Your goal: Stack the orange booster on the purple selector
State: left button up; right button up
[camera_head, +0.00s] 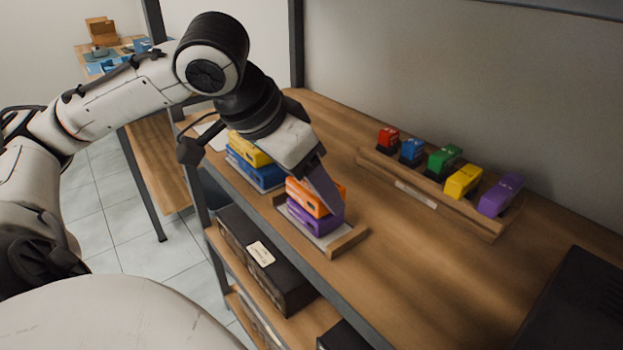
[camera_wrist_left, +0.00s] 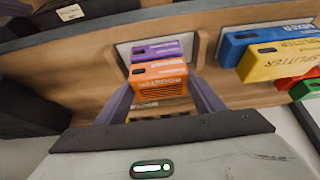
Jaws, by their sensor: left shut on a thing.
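The orange booster (camera_head: 307,197) sits directly over the purple selector (camera_head: 309,219) in the head view, and the two look roughly aligned. In the left wrist view the orange booster (camera_wrist_left: 159,77) lies between the two fingers, with the purple selector (camera_wrist_left: 158,49) just beyond it. The selector rests on a white plate in a wooden holder (camera_head: 347,242). My left gripper (camera_wrist_left: 158,92) is shut on the orange booster. Whether the booster fully touches the selector is hard to tell. My right gripper is in neither view.
A yellow block (camera_head: 250,150) lies on a blue block (camera_head: 252,172) beside the holder. A wooden rack (camera_head: 440,203) at the back holds several small coloured pieces. A dark box (camera_head: 575,305) stands at the right. The shelf between is clear.

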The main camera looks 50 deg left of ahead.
pick_arm(q)
jog(key=shift+f, duration=0.15)
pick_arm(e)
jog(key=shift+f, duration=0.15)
pick_arm(q)
jog(key=o, duration=1.2)
jog(key=shift+s+r, duration=0.1)
jog(key=shift+r, duration=0.15)
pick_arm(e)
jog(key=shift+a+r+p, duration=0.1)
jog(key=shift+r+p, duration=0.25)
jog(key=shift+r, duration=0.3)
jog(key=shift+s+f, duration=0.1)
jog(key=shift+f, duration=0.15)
pick_arm(q)
jog(key=v, duration=1)
jog(key=shift+f, duration=0.1)
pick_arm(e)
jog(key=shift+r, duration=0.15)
